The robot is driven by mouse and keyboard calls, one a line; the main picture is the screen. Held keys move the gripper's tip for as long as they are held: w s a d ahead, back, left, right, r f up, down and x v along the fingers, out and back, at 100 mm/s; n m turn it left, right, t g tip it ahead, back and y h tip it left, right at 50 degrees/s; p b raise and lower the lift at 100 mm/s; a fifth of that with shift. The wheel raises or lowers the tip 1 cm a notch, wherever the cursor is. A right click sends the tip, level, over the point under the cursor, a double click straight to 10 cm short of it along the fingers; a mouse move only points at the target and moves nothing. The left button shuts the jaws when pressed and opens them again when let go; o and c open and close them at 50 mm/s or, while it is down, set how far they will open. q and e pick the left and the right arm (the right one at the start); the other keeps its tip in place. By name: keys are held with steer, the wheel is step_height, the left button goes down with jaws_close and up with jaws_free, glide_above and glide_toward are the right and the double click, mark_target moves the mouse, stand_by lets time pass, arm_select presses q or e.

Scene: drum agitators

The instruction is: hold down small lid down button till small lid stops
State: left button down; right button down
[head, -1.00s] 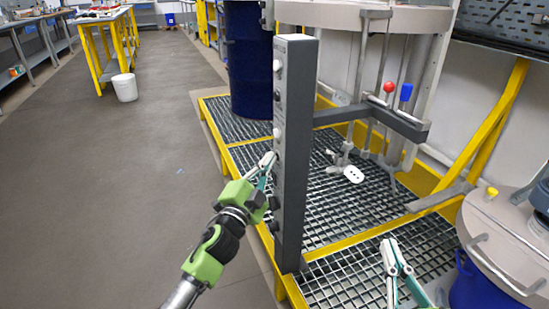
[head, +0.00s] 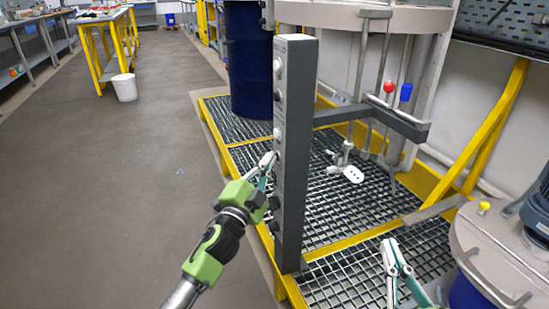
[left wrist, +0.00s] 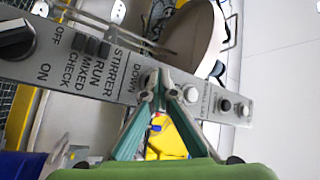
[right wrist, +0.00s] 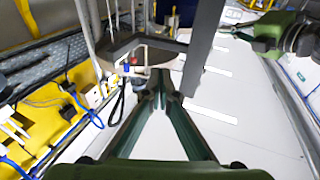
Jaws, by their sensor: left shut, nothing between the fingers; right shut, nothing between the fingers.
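The grey control post (head: 293,150) stands upright near the centre of the head view, its buttons on the left face. My left gripper (head: 269,160) is shut, its tips at that face. In the left wrist view, the tips (left wrist: 163,85) are at a button beside the word "DOWN" on the panel (left wrist: 75,60); they partly hide it, and I cannot tell whether it is pressed in. The small lid (head: 490,235), pale with a yellow knob and a dark motor, is above the blue drum (head: 468,292) at right. My right gripper (head: 390,243) is shut and empty above the grating.
A yellow-edged grating platform (head: 350,230) lies under the post. A stirrer with red and blue knobs (head: 388,88) stands behind the post, by a dark blue drum (head: 248,60). The floor at left is open, with a white bucket (head: 124,87) farther back.

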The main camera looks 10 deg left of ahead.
stand_by(0.8)
arm_select(q)
steer(key=shift+s+a+p, duration=0.3)
steer(key=shift+s+a, duration=0.25)
steer(key=shift+a, duration=0.2)
arm_select(e)
steer(key=f, duration=0.1)
steer(key=f+g, duration=0.1)
steer(key=f, duration=0.1)
steer(key=shift+d+f+g+h, duration=0.25)
steer(key=shift+g+h, duration=0.05)
